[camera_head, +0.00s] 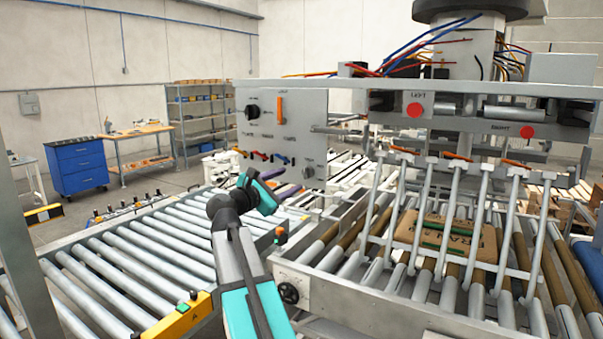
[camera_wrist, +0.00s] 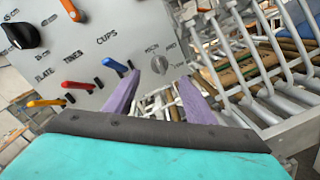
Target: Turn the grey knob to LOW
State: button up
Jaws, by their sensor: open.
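The grey knob (camera_head: 308,171) is on the lower right of the grey control panel (camera_head: 262,112). In the wrist view, the knob (camera_wrist: 159,64) is a small round dial with small, hard-to-read lettering around it. Its pointer direction is too small to tell. My gripper (camera_head: 285,182) is in front of the panel, to the left of and slightly below the knob in the head view. In the wrist view, its two purple fingers (camera_wrist: 160,76) are spread, with nothing between them. The knob appears just beyond the fingertips, apart from them.
The panel also carries a black knob (camera_wrist: 22,37), an orange lever (camera_head: 281,108) and red, orange and blue levers (camera_wrist: 115,66). A roller conveyor (camera_head: 140,262) lies left. A boxed pallet station with metal bars and a cardboard box (camera_head: 445,236) stands right, close beside the panel.

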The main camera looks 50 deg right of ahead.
aim_at(304, 174)
jog(key=d, duration=0.2)
jog(key=d+p, duration=0.1)
jog(key=d, duration=0.1)
jog(key=w+d+p, duration=0.1)
jog(key=d, duration=0.2)
jog(key=shift+r, duration=0.1)
jog(key=shift+w+d+p, duration=0.15)
jog(key=shift+d+p, duration=0.2)
jog(key=shift+d, duration=0.4)
jog(key=c, duration=0.9)
jog(key=shift+a, duration=0.35)
jog(key=shift+c, duration=0.7)
jog(key=shift+d+f, duration=0.2)
jog(key=shift+d, duration=0.1)
